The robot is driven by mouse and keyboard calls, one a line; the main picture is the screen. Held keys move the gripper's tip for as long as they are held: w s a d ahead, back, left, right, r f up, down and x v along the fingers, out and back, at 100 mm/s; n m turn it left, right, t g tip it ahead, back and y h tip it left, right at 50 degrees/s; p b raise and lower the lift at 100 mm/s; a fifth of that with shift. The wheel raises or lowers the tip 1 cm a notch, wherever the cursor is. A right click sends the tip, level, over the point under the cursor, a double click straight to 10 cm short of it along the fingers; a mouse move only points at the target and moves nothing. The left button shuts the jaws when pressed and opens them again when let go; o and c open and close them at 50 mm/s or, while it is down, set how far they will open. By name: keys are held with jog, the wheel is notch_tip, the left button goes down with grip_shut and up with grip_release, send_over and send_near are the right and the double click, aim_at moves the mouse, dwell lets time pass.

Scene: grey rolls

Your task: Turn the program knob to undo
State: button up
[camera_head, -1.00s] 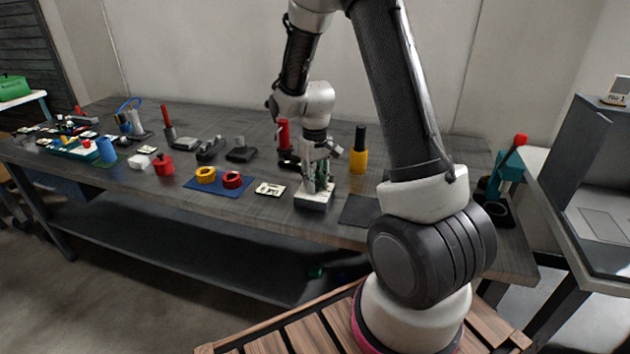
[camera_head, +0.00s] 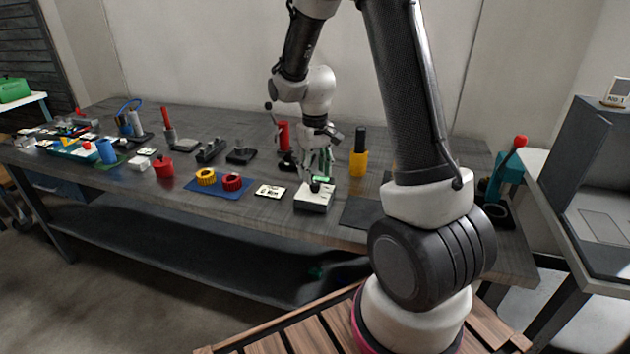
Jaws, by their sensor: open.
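A small white box (camera_head: 312,203) with a dark knob (camera_head: 314,187) on its top stands near the front edge of the workbench, right of the middle. I take this to be the program knob; its markings and pointing direction are too small to read. My gripper (camera_head: 322,170) hangs just above and behind the box, pointing down. It is open and holds nothing, apart from the knob. Its fingers are small and partly blurred against the things behind.
A white card (camera_head: 270,191) lies left of the box. Yellow (camera_head: 205,176) and red (camera_head: 232,181) rings sit on a blue mat. A yellow-and-black tool (camera_head: 358,155) stands right of my gripper, a red cylinder (camera_head: 283,134) behind. A dark flat plate (camera_head: 366,213) lies right of the box.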

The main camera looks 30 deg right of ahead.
aim_at(315, 183)
notch_tip(315, 183, up, 8)
jog(key=shift+s, duration=0.1)
dwell(0.5)
